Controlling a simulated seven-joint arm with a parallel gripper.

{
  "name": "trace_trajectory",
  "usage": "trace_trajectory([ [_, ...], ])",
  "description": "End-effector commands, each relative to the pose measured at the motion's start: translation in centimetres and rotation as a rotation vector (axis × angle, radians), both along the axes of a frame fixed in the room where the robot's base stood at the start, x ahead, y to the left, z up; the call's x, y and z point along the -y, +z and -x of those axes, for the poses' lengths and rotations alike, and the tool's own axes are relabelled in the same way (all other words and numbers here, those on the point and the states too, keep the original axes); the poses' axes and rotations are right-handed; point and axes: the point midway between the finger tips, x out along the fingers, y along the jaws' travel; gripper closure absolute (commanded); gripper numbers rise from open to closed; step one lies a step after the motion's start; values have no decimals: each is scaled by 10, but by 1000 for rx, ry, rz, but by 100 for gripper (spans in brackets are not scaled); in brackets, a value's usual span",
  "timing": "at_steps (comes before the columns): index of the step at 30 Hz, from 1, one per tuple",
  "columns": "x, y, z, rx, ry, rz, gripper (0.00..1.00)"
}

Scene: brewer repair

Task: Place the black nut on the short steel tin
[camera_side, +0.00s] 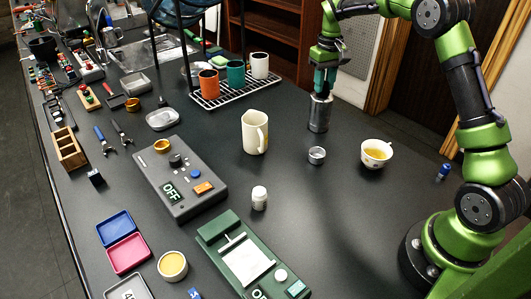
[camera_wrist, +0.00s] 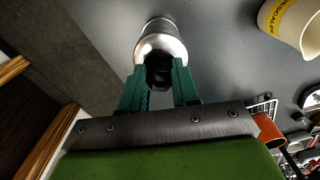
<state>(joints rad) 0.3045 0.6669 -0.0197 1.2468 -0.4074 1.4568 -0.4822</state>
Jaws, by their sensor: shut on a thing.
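My gripper (camera_side: 323,92) is shut on the black nut (camera_wrist: 159,72), which shows as a dark shape between the green fingertips in the wrist view. The fingers point down at the top of a taller steel tin (camera_side: 319,116), also in the wrist view (camera_wrist: 160,30). I cannot tell whether the nut touches that tin. The short steel tin (camera_side: 316,156) stands upright on the bench, nearer the side camera than the taller one and apart from it.
A white cup (camera_side: 376,154) of yellow liquid stands right of the short tin, a cream jug (camera_side: 254,132) left of it. A rack (camera_side: 235,92) with several cups lies behind. A grey control box (camera_side: 180,180) and a green scale (camera_side: 245,257) lie in front.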

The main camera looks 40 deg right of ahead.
Motion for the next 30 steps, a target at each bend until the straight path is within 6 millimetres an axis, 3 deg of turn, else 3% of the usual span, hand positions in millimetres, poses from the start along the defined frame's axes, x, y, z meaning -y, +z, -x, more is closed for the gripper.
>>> trace_trajectory([
  [12,0,-6,0,2,-1,0,100],
  [13,0,-7,0,1,-1,-1,68],
  [18,0,-6,0,2,-1,0,44],
  [26,0,-6,0,2,-1,0,44],
  [30,0,4,0,3,0,1,44],
])
